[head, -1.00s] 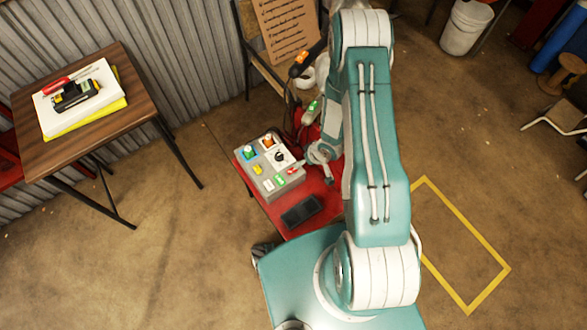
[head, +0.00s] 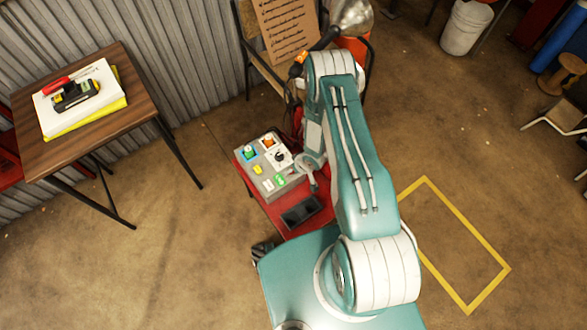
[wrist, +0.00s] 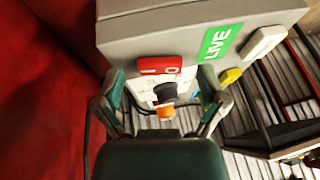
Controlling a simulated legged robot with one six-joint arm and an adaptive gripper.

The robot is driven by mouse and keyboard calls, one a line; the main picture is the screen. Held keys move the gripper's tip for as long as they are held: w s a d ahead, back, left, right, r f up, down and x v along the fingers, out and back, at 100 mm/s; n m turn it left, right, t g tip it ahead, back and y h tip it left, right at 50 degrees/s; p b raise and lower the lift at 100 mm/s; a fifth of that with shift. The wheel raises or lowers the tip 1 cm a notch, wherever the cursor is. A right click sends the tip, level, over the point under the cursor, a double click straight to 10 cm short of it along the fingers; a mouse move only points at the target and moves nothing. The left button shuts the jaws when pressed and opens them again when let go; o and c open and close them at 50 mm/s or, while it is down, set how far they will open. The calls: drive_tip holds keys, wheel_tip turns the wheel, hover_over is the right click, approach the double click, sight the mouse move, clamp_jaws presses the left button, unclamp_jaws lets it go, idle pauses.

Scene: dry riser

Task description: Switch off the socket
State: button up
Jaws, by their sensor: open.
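A grey box (head: 262,182) with sockets and controls sits on a red cart (head: 265,213); the box also shows in the wrist view (wrist: 125,35). In the wrist view a red rocker switch (wrist: 160,70) marked with a line and a circle lies between my fingertips. A black knob (wrist: 165,92) and an orange part (wrist: 166,111) show beyond it. A green "LIVE" label (wrist: 220,42) is right of the switch. My gripper (wrist: 161,82) is open and empty, fingers apart on both sides of the switch. In the head view my gripper (head: 313,180) is at the box's right edge.
A dark tray (head: 302,211) lies on the cart in front of the box. A wooden table (head: 90,136) with papers and tools stands at the left.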

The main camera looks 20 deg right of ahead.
drive_tip(key=c, duration=1.2)
drive_tip(key=shift+o, duration=0.2)
drive_tip(key=shift+a+n+t+h, duration=0.15)
drive_tip(key=shift+t+h, duration=0.1)
drive_tip(key=shift+h, duration=0.45)
drive_tip(key=shift+a+n+t+h, duration=0.15)
drive_tip(key=shift+t+h, duration=0.1)
drive_tip(key=shift+h, duration=0.45)
drive_tip(key=o, duration=1.2)
drive_tip(key=shift+c, duration=0.2)
drive_tip(key=shift+r, duration=0.1)
drive_tip(key=v, duration=1.1)
drive_tip(key=shift+s+r, duration=0.15)
drive_tip(key=shift+r, duration=0.25)
